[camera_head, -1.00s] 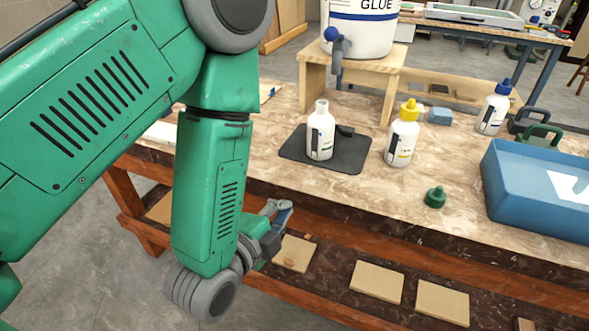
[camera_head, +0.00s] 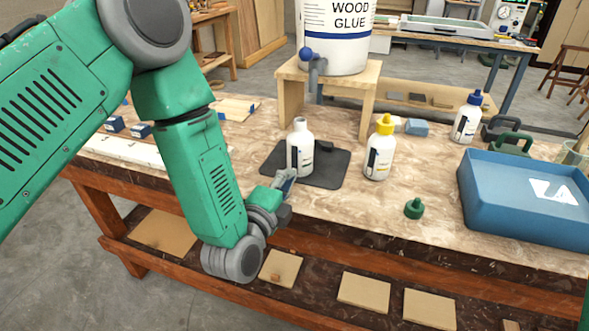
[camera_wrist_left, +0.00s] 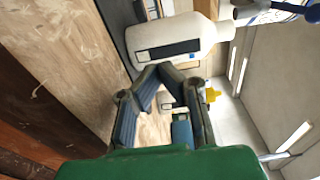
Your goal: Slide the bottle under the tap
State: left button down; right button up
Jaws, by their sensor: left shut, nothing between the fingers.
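The open white bottle (camera_head: 300,152) stands upright on a dark mat (camera_head: 329,170), in front of the wooden stand. The tap (camera_head: 315,68), with a blue knob, sticks out low on the white wood glue bucket (camera_head: 345,40). The bottle is nearer the front edge than the tap. My left gripper (camera_head: 286,178) is shut and empty, low at the near side of the bottle. In the left wrist view the bottle (camera_wrist_left: 165,42) lies just beyond my fingertips (camera_wrist_left: 165,68); I cannot tell if they touch. My right gripper is not in view.
A yellow-capped bottle (camera_head: 379,150) stands right of the mat, and a green cap (camera_head: 414,208) lies nearer the front edge. A blue tray (camera_head: 520,215) and a blue-capped bottle (camera_head: 467,118) are further right. The wooden stand (camera_head: 368,92) carries the bucket.

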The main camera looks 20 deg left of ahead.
aim_at(296, 165)
pick_arm(q)
jog(key=w, duration=0.3)
jog(key=shift+w+a, duration=0.1)
jog(key=shift+a, duration=0.3)
jog(key=shift+d, duration=0.45)
jog(key=w, duration=0.7)
jog(key=shift+d+f+b, duration=0.1)
jog(key=shift+d+b, duration=0.05)
jog(key=shift+b, duration=0.25)
jog(key=shift+w+d, duration=0.1)
jog(key=shift+w, duration=0.1)
